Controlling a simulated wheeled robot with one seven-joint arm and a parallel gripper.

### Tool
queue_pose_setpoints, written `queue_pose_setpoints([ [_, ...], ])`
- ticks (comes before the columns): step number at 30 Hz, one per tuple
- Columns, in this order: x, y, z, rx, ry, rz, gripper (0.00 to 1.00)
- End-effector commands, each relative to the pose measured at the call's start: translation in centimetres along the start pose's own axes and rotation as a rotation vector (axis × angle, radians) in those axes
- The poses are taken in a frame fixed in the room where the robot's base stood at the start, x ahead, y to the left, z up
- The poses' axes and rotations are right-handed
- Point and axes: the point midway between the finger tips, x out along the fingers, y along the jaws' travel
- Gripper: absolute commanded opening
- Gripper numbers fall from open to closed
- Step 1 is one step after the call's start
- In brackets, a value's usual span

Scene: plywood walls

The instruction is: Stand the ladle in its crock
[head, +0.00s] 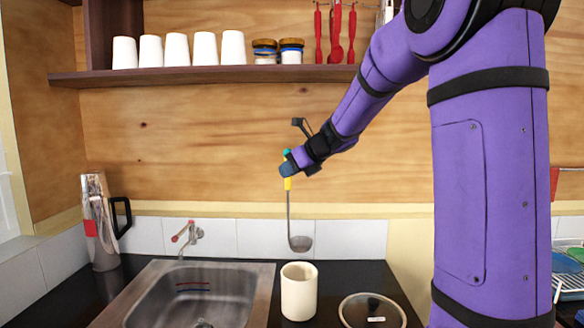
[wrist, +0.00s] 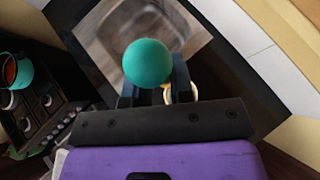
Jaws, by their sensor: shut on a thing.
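The ladle (head: 289,215) hangs bowl-down from my gripper (head: 290,168) in the head view, with a yellow handle and a teal ball at its top. My gripper is shut on the yellow handle. The ladle's bowl hangs in front of the tiled wall, above the counter. The cream crock (head: 299,292) stands upright on the black counter, below the ladle in the picture. In the wrist view the teal ball (wrist: 147,62) sits between the fingers and hides most of the ladle. A cream rim, likely the crock (wrist: 167,95), shows partly behind the fingers.
A steel sink (head: 195,295) with a tap (head: 187,236) lies left of the crock. A round lid (head: 372,311) lies to its right. A tall metal jug (head: 100,222) stands at the left. A shelf (head: 200,75) with white cups (head: 178,50) runs above.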

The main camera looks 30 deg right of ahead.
Motion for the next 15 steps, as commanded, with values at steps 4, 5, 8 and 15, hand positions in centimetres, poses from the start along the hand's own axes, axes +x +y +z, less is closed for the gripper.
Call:
queue_pose_setpoints([
  [4, 0.6, 0.0, -0.9, 0.002, 0.001, -0.001, 0.0],
  [5, 0.7, 0.0, -1.1, 0.002, 0.002, -0.001, 0.0],
  [8, 1.1, 0.0, -1.6, 0.002, 0.001, -0.002, 0.0],
  [15, 2.1, 0.0, -3.0, 0.002, 0.002, 0.0, 0.0],
])
